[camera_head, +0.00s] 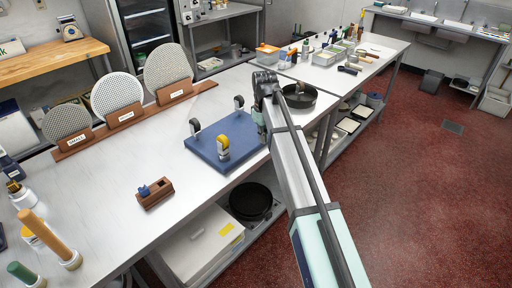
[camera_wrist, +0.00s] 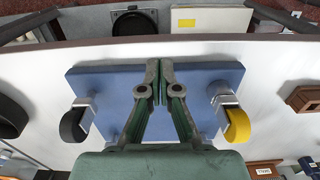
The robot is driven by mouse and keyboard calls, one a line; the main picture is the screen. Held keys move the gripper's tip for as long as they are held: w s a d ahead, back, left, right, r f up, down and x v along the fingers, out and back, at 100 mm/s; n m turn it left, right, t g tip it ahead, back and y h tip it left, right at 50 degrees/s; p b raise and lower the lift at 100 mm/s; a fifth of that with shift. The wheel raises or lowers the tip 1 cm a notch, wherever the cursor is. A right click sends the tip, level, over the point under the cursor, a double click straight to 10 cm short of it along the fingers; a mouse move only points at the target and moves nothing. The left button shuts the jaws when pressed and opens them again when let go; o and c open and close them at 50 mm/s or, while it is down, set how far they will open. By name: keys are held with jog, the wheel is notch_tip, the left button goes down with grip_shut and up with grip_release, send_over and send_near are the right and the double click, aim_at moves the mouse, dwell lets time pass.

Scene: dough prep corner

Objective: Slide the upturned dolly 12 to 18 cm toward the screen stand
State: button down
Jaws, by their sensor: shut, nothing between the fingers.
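The upturned dolly (camera_head: 222,150) is a blue board lying on the white table with its casters up. One caster, at the near corner, is yellow (camera_head: 223,146); the others I can see are black, and one corner is behind my arm in the head view. The screen stand (camera_head: 128,126) is a long wooden rack holding round perforated screens, left of and behind the dolly, with bare table between. My gripper (camera_wrist: 159,68) is shut and empty at the dolly's edge facing away from the stand, between two casters. I cannot tell whether it touches the board (camera_wrist: 100,80).
A black pan (camera_head: 299,97) stands right of the dolly. A small wooden block with a blue piece (camera_head: 155,192) lies to its front left. A lower shelf (camera_head: 270,227) is under the table's near edge.

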aim_at(229, 135)
notch_tip(229, 135, down, 10)
jog(key=p, duration=0.3)
jog(key=shift+r, duration=0.1)
jog(key=shift+w+a+r+p, duration=0.15)
jog(key=shift+w+a+p, duration=0.55)
jog(key=shift+w+a, duration=0.55)
jog(key=shift+a, duration=0.3)
jog(key=w+a, duration=0.3)
jog(key=a, duration=0.1)
jog(key=w+a+b, duration=0.1)
jog(key=w+a, duration=0.2)
jog(key=w+a+b, duration=0.1)
jog(key=w+a, duration=0.2)
jog(key=a, duration=0.1)
jog(key=shift+w+a, duration=0.1)
jog(key=shift+a, duration=0.25)
jog(key=shift+w+a, duration=0.15)
jog(key=shift+a, duration=0.2)
jog(key=shift+d, duration=0.1)
